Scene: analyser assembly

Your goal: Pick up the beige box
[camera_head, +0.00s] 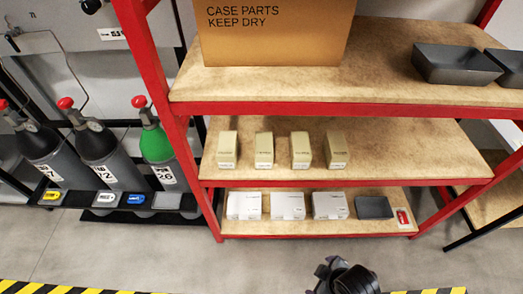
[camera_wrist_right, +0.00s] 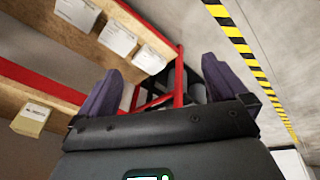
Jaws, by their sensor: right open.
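Several beige boxes stand in a row on the middle shelf: a leftmost box (camera_head: 227,151), a second box (camera_head: 264,151), a third box (camera_head: 300,151) and a rightmost box (camera_head: 336,150). One beige box (camera_wrist_right: 31,118) shows at the left edge of the right wrist view. My right gripper (camera_wrist_right: 162,68) is open, with nothing between its purple-grey fingers. It is apart from the boxes. My left gripper is not in view.
The red-framed rack (camera_head: 330,182) has white boxes (camera_head: 288,206) and a dark tray (camera_head: 374,208) on its lowest shelf. A large carton (camera_head: 275,40) and dark bins (camera_head: 455,66) are on top. Gas cylinders (camera_head: 103,155) stand left. The middle shelf's right half is clear.

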